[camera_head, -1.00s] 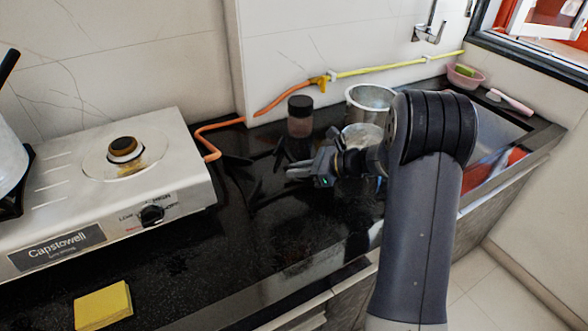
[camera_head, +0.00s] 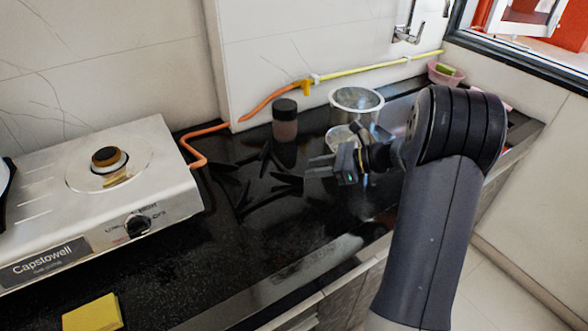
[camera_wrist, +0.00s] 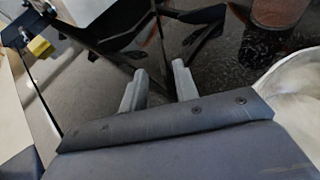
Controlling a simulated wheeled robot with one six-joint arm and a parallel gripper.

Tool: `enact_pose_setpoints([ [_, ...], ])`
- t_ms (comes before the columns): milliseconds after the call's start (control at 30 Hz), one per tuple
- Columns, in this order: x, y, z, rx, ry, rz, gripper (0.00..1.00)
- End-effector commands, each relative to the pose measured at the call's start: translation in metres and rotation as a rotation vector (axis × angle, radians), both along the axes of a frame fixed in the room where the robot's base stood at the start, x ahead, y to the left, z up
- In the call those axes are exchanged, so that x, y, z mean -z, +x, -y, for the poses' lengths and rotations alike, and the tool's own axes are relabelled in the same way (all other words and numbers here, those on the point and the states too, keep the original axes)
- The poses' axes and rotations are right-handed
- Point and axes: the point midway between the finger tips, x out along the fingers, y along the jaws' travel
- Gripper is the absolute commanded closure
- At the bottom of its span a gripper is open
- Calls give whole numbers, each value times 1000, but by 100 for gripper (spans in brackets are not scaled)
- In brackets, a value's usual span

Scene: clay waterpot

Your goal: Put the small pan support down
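The small pan support (camera_head: 243,192) is a black piece with several spread arms. It appears to rest on the glossy black counter, right of the stove, and its outline is hard to separate from the dark surface. It also shows in the wrist view (camera_wrist: 125,42), just beyond my fingertips. My gripper (camera_head: 312,167) is to the right of the support, low over the counter. In the wrist view my two grey fingers (camera_wrist: 157,76) stand apart with a gap between them. They do not appear clamped on the support, though a dark arm lies close to the gap.
The silver stove (camera_head: 120,200) with its burner stands left. A brown jar (camera_head: 285,120) with a black lid stands behind the support. A metal pot (camera_head: 356,104) and a smaller vessel (camera_head: 340,137) stand behind my gripper. A yellow sponge (camera_head: 92,314) lies front left.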

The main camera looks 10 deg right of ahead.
Motion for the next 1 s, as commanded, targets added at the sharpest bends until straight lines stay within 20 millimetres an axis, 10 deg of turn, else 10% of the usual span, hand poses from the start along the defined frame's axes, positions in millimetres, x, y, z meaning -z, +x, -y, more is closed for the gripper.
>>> enact_pose_setpoints([
  [1000, -9, -9, 21, 0, 0, 1, 71],
])
